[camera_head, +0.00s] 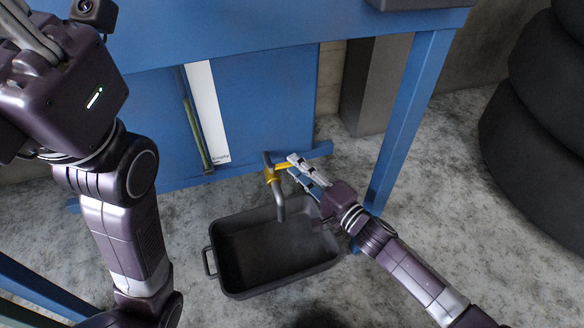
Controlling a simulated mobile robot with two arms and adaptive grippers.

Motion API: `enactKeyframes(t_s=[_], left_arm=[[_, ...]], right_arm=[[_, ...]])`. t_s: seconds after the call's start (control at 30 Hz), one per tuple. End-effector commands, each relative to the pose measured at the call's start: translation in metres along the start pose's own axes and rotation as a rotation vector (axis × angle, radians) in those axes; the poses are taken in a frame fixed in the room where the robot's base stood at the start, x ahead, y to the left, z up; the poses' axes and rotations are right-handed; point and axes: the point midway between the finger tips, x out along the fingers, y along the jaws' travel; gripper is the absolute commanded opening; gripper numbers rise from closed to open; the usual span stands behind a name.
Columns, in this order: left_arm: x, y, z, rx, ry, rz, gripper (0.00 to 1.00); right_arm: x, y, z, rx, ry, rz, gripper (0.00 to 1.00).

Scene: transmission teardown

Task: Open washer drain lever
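A grey drain pipe (279,205) with a bent spout hangs from the front of the blue washer (262,95). Its yellow lever (271,176) sticks out from the valve toward the right. My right gripper (292,165) is at the lever's right end. Its two fingertips are apart, one on the far side and one on the near side of the lever end. Whether either finger touches the lever is too small to tell. My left arm comes down the left side, and its gripper is not in view.
A dark open drain pan (228,284) with a side handle sits on the concrete floor under the spout and looks empty. A blue leg (404,120) stands just beyond my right gripper. Stacked black tires (535,130) are at the right.

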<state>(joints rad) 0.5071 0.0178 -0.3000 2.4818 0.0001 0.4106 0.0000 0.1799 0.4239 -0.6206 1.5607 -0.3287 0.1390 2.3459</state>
Motion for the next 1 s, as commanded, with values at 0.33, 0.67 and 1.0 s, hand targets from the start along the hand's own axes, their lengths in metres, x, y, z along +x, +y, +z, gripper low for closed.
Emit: enactKeyframes(t_s=[0.33,0.67,1.0], left_arm=[[0.006,0.004,-0.012,0.005,0.035,0.014,0.00],[0.006,0.004,-0.011,0.005,0.035,0.014,0.00],[0.006,0.004,-0.011,0.004,0.035,0.014,0.00]], right_arm=[[0.022,0.000,0.000,-0.001,0.000,0.001,0.23],[0.021,0.000,0.000,0.000,0.000,0.000,0.07],[0.021,0.000,0.000,-0.001,0.000,0.001,0.00]])
